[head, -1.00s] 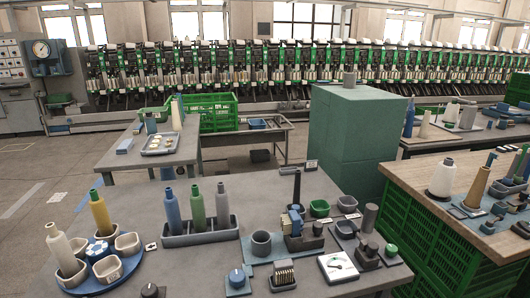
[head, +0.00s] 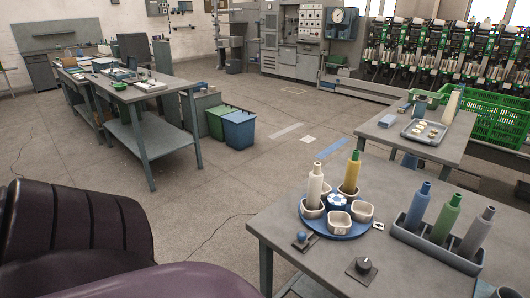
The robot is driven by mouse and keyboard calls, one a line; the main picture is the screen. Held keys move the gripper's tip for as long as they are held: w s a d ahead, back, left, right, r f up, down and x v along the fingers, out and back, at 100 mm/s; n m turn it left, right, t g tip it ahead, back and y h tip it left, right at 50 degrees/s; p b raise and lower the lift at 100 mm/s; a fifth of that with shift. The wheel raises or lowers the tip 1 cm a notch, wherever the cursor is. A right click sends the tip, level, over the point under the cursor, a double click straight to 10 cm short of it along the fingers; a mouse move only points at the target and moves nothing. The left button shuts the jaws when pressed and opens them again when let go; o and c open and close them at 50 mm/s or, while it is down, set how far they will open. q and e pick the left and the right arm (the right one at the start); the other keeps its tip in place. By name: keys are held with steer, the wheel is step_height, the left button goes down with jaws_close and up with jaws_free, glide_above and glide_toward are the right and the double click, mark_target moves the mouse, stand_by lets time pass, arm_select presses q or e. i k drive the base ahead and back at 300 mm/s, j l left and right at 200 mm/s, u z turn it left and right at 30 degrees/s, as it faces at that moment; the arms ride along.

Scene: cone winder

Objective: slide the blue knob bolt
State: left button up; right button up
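A small blue knob (head: 302,236) stands on a dark flat plate at the left edge of the grey table in the head view. It looks like the blue knob bolt. How far its bolt is slid cannot be told at this size. Neither of my grippers is in view.
A blue round tray (head: 342,230) with white cups and two bottles sits just behind the knob. A black dial knob (head: 363,265) is to its right, and a grey rack (head: 440,250) with three bottles is farther right. Dark purple rounded shapes fill the lower left. Open floor lies beyond.

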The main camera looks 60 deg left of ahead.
mark_target(301, 243)
steer(key=u, duration=1.35)
